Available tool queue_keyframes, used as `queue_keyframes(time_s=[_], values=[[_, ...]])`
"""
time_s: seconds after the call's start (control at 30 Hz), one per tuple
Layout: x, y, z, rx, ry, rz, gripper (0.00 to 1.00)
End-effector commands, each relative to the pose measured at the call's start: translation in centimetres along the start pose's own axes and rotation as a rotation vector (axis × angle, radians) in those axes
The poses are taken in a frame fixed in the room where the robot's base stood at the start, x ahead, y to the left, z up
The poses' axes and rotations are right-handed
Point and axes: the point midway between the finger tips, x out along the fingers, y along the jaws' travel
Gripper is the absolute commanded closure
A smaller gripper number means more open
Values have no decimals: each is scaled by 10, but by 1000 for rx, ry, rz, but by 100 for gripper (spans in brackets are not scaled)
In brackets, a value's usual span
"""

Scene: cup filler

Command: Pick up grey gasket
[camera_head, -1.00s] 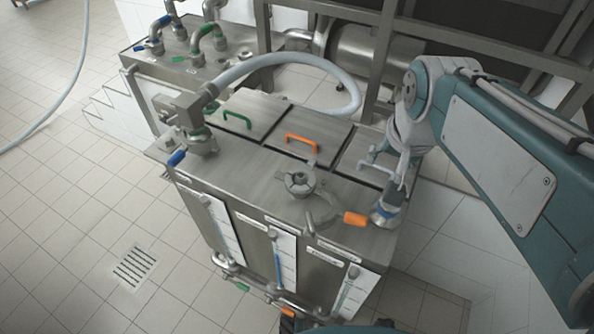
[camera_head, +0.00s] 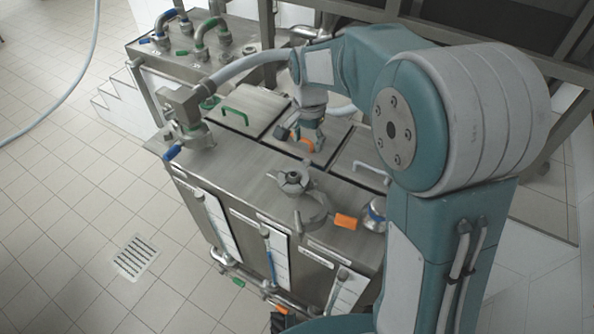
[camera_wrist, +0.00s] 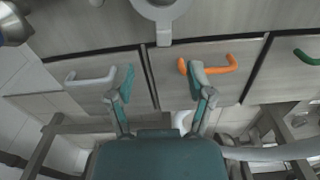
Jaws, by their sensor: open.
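A grey ring with a short tab (camera_wrist: 162,13), likely the grey gasket, is cut off by the top edge of the wrist view. In the head view, a round grey fitting (camera_head: 291,179) stands on the tank top; I cannot tell the gasket apart from it there. My gripper (camera_wrist: 162,82) is open, with nothing between its fingers. The ring lies beyond the fingertips in the wrist view. In the head view, my gripper (camera_head: 300,134) is above the tank near the orange lid handle, behind the round fitting.
The steel tank (camera_head: 245,165) has lids with a green handle (camera_head: 235,115), an orange handle (camera_head: 307,145) and a grey handle (camera_head: 370,170). A clamp with an orange grip (camera_head: 345,221) lies right of the fitting. A hose coupling (camera_head: 187,120) stands at left.

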Motion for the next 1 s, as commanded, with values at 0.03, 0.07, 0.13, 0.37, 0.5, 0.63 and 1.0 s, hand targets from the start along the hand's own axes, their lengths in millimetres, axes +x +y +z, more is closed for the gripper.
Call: queue_keyframes(time_s=[0.03,0.07,0.13,0.37,0.5,0.63,1.0], values=[[8,0,0,0,-3,3,31],[12,0,0,-1,-2,2,31],[17,0,0,-1,-1,1,31],[43,-3,3,-2,-3,2,31],[63,-5,4,-1,-2,1,31],[71,-6,4,-1,0,1,31],[71,-6,4,-1,0,-1,100]])
